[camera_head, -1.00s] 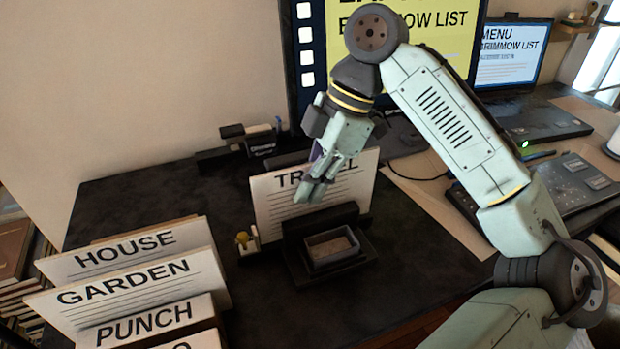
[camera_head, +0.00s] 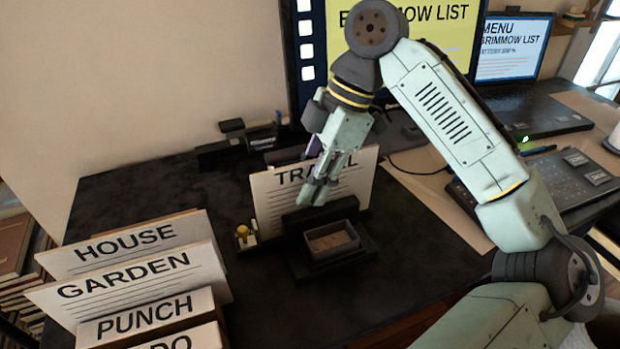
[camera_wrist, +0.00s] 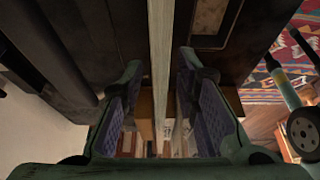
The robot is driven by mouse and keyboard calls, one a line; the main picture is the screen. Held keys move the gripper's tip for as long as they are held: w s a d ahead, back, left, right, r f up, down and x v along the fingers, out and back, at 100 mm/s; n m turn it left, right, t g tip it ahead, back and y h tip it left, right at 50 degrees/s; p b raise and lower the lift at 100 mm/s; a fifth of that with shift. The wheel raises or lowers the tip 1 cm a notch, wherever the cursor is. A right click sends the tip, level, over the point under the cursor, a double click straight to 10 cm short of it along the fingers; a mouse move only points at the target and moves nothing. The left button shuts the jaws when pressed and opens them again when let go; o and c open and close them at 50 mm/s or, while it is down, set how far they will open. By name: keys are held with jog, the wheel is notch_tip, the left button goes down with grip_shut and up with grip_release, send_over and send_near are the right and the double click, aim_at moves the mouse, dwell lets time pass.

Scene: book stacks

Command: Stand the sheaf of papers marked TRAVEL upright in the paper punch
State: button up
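The TRAVEL sheaf (camera_head: 277,205) is a white lettered board. It stands upright, its lower edge hidden behind the black paper punch (camera_head: 366,246), so I cannot see how deep it sits. The punch has a small open tray (camera_head: 332,240) at its front. My gripper (camera_head: 314,194) is at the upper middle of the sheaf and covers part of its lettering. In the wrist view the sheaf (camera_wrist: 160,65) shows edge-on between the two purple-padded fingers, with a gap on each side. My gripper (camera_wrist: 158,100) is open around it.
A rack of boards marked HOUSE (camera_head: 130,243), GARDEN (camera_head: 130,275) and PUNCH (camera_head: 145,315) stands at the front left. A small yellow-knobbed item (camera_head: 244,236) is left of the punch. A monitor (camera_head: 440,35), laptop (camera_head: 515,55) and keypad (camera_head: 575,180) stand behind and right.

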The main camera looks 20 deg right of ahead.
jog(key=v, duration=1.2)
jog(key=shift+d, duration=0.2)
